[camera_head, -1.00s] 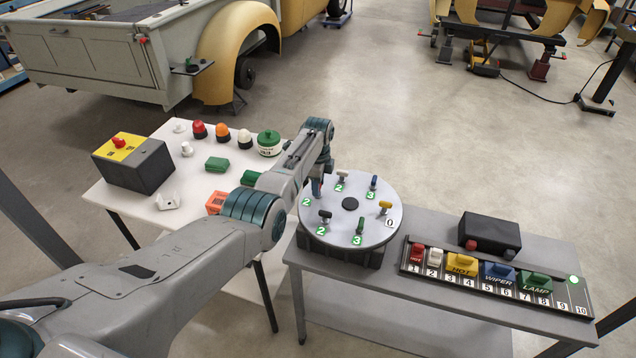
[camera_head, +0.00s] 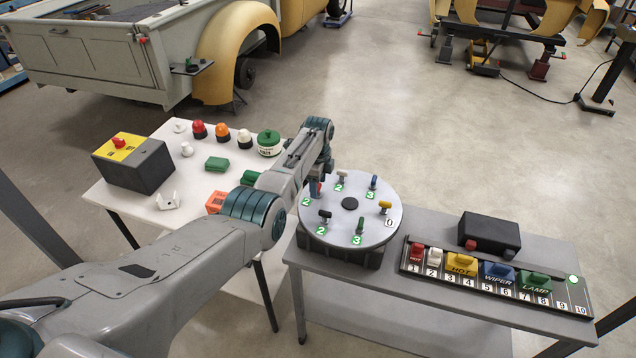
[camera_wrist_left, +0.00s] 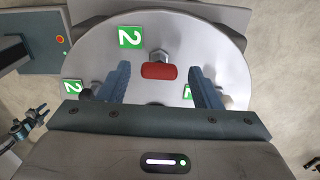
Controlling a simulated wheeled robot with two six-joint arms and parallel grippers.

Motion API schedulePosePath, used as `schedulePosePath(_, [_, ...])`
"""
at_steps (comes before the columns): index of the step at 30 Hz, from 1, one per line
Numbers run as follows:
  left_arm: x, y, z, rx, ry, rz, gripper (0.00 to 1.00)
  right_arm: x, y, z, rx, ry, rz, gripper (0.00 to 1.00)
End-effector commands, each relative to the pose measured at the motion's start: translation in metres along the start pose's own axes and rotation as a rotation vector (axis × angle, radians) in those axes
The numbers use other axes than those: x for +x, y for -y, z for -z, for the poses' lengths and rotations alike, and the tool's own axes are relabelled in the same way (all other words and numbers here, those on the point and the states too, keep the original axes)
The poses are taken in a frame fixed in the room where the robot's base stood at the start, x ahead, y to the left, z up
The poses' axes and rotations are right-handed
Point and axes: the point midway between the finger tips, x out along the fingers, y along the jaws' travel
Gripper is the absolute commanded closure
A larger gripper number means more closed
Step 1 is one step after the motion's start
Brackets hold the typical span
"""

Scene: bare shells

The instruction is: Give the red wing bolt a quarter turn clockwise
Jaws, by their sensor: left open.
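The red wing bolt (camera_wrist_left: 158,71) stands on the round grey plate (camera_wrist_left: 227,75), with its wing lying across the left wrist view. My left gripper (camera_wrist_left: 160,85) is open, with one blue finger on each side of the red wing and a gap to each end. Green labels with a 2 sit near the bolt. My right gripper is not in view.
Other wing bolts stand around the plate: grey (camera_head: 342,176), blue (camera_head: 374,183), yellow (camera_head: 385,206), green (camera_head: 360,226) and black (camera_head: 325,215). A numbered rail with colored blocks (camera_head: 463,266) and a black box (camera_head: 490,233) lie right. A white table (camera_head: 150,200) with lamps and boxes is left.

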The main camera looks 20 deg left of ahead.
Motion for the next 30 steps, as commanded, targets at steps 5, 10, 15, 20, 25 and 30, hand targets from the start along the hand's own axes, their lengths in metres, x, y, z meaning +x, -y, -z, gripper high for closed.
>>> schedulePosePath(5, [-0.002,0.0,0.0,0.0,0.0,-0.001,0.42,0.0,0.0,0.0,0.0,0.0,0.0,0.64])
schedulePosePath(10, [-0.02,0.001,0.0,0.0,0.0,0.003,0.42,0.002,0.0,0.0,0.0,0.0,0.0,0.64])
schedulePosePath(15, [-0.05,0.001,0.0,0.0,0.0,0.005,0.42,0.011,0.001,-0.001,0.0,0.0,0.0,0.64])
schedulePosePath(20, [-0.08,0.001,0.0,0.0,0.0,0.004,0.42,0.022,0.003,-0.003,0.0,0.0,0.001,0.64])
schedulePosePath(25, [-0.101,0.001,0.0,0.0,0.0,0.002,0.42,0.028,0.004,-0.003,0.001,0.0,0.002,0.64])
schedulePosePath(30, [-0.108,0.0,0.0,0.0,0.0,0.0,0.42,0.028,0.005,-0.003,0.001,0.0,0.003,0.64])
